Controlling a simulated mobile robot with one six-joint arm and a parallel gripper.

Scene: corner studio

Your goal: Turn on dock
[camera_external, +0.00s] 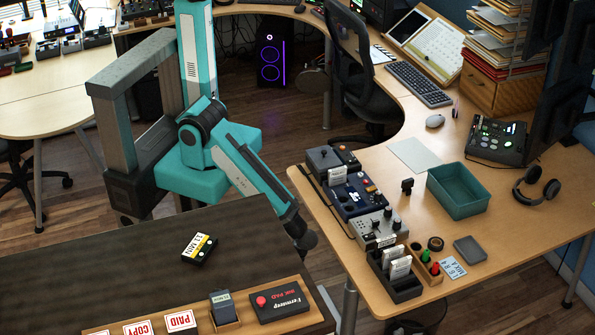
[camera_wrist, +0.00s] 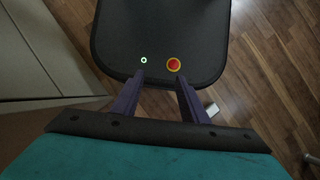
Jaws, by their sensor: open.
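My gripper (camera_external: 306,241) hangs low between the dark table and the light wooden desk in the external view; its fingers are too small to make out there. In the wrist view my gripper (camera_wrist: 161,82) is open and empty, with two dark purple fingers apart. Beyond the fingertips is a black rounded panel (camera_wrist: 160,30) with a small green-lit ring and a red button with a yellow rim; I cannot tell whether it is part of me. I cannot tell which thing is the dock. A blue control box (camera_external: 355,196) and a grey knobbed box (camera_external: 376,228) stand on the desk.
The desk holds a teal bin (camera_external: 459,191), a lit console (camera_external: 497,140) and headphones (camera_external: 537,185). An office chair (camera_external: 355,75) stands behind.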

